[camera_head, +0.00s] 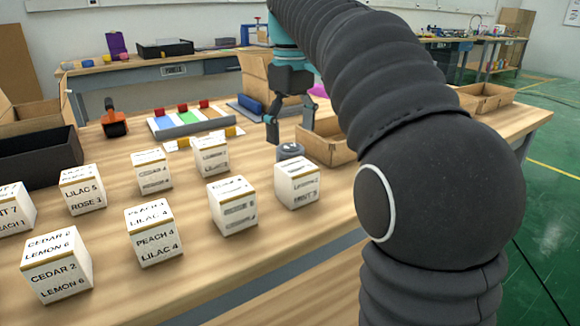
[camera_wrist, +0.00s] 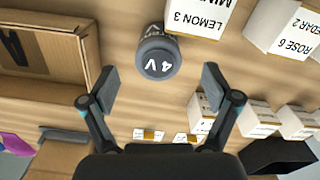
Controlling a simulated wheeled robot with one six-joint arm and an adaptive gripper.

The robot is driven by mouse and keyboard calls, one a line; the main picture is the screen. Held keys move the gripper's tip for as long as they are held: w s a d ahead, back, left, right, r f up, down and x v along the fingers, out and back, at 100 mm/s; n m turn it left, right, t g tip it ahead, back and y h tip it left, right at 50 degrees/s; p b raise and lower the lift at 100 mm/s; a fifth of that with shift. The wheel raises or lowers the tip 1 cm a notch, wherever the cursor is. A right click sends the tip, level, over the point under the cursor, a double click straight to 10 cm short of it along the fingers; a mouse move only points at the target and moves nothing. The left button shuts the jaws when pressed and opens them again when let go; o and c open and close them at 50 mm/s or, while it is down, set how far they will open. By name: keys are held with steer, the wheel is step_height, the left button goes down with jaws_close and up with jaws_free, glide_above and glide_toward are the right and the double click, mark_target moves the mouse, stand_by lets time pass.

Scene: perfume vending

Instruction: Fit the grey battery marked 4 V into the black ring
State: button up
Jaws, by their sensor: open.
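The grey battery (camera_wrist: 158,60) marked 4 V stands on the wooden table, its labelled top facing my wrist camera. In the head view the battery (camera_head: 290,151) is behind the nearest right white box, below my gripper (camera_head: 290,124). My gripper (camera_wrist: 155,88) is open and empty, one finger toward each side of the battery in the wrist view. The fingers appear above the battery and apart from it. I cannot make out the black ring in either view.
Several labelled white boxes (camera_head: 232,206) stand left and in front of the battery. An open cardboard box (camera_head: 325,150) is close on its right. A black tray (camera_head: 40,158) is at left, and a striped board (camera_head: 185,122) lies behind.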

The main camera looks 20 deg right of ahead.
mark_target(290, 146)
steer(key=shift+w+f+b, duration=0.15)
steer(key=shift+f+b, duration=0.2)
steer(key=shift+f, duration=1.35)
steer(key=shift+w+f+b, duration=0.15)
steer(key=shift+f+b, duration=0.15)
steer(key=shift+f, duration=1.4)
jaws_close()
steer(key=shift+r, duration=0.15)
steer(key=shift+r+p, duration=1.3)
steer(key=shift+r, duration=3.6)
